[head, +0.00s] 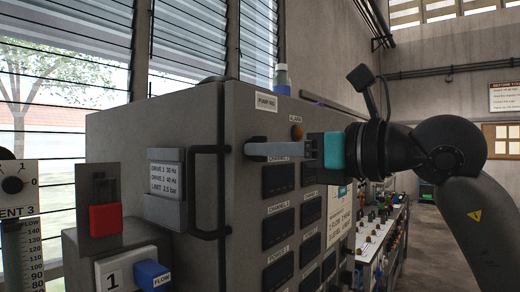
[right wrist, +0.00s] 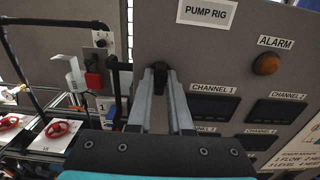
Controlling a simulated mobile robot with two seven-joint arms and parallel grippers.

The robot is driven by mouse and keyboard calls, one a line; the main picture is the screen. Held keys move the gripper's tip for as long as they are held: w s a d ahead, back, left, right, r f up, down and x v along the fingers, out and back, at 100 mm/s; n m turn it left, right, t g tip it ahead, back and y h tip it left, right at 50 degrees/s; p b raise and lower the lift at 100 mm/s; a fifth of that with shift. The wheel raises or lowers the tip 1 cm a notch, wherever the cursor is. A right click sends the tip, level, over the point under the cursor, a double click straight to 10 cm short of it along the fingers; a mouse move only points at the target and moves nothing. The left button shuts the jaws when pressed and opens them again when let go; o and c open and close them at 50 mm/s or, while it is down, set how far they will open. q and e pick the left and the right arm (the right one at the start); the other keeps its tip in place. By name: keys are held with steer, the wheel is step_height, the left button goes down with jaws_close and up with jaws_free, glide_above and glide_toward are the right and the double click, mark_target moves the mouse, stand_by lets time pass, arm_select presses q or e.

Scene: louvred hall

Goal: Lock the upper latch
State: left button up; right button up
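My right gripper (head: 246,149) reaches in from the right along the front of the grey cabinet (head: 260,110), its fingertips close to the upper end of the black bar handle (head: 207,190). In the right wrist view its two long grey fingers (right wrist: 161,75) point at the cabinet face, with a gap between them. A small black part (right wrist: 160,66) sits between the fingertips and may be the upper latch. Whether the fingers touch it is not clear. My left gripper is not in view.
Left of the handle are a grey label box (head: 165,190), a red-handled switch (head: 105,218) and a blue FLOW lever (head: 152,274). Dark channel displays (head: 278,180) and an orange alarm lamp (right wrist: 266,64) are on the cabinet face. A bottle (head: 282,80) stands on top.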

steer(key=o, duration=0.4)
steer(key=shift+o, duration=0.2)
steer(key=b+v, duration=0.2)
steer(key=v, duration=0.5)
steer(key=b+v, duration=0.3)
steer(key=v, duration=1.2)
steer(key=shift+b, duration=0.35)
